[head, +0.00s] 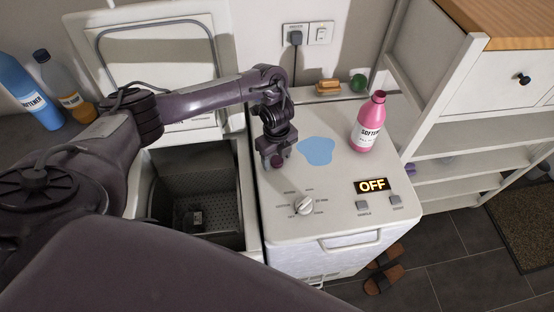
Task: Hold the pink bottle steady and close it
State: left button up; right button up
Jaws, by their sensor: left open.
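The pink softener bottle (366,128) stands upright on the right machine's white top, toward its back right. Its narrow neck points up; I cannot make out clearly whether a cap sits on it. My left gripper (277,163) hangs pointing down over the left part of the same top, to the left of the bottle and well apart from it. It is open; a small dark reddish patch shows at its fingers, too small to identify. My right gripper is out of view.
A blue puddle (316,150) lies between gripper and bottle. A sponge (328,87) and a green round thing (358,82) are behind. The right machine has a knob (304,205) and an OFF display (371,186). The left machine's tub (190,200) is open. White shelves (455,160) stand right.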

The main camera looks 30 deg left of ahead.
aim_at(277, 159)
pick_arm(q)
jog(key=c, duration=1)
jog(key=shift+c, duration=0.2)
jog(key=shift+r, duration=0.45)
notch_tip(277, 159, up, 19)
jog(key=p, duration=0.4)
